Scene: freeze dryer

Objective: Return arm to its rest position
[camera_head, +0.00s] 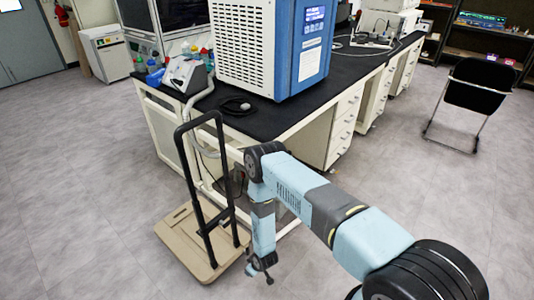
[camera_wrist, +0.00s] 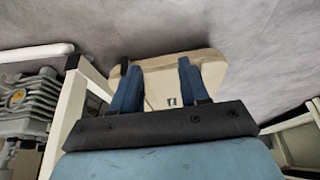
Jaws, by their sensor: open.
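My arm reaches out from the lower right in the head view, bends at the elbow, and its forearm hangs down beside the corner of the lab bench. My gripper (camera_head: 260,274) is at its lower end, beside the right edge of the tan cart. In the wrist view my gripper (camera_wrist: 160,78) shows two blue fingers spread apart with nothing between them. The cart's tan platform (camera_wrist: 215,68) is seen beyond the fingers; I cannot tell the exact gap.
The flat cart (camera_head: 180,238) has a black upright handle (camera_head: 190,165). The black-topped bench (camera_head: 290,112) bears a blue and white machine (camera_head: 245,45). Grey machinery (camera_wrist: 28,105) stands by a white frame leg (camera_wrist: 70,110). A black chair (camera_head: 478,90) is at right. Open floor (camera_head: 75,215) lies left.

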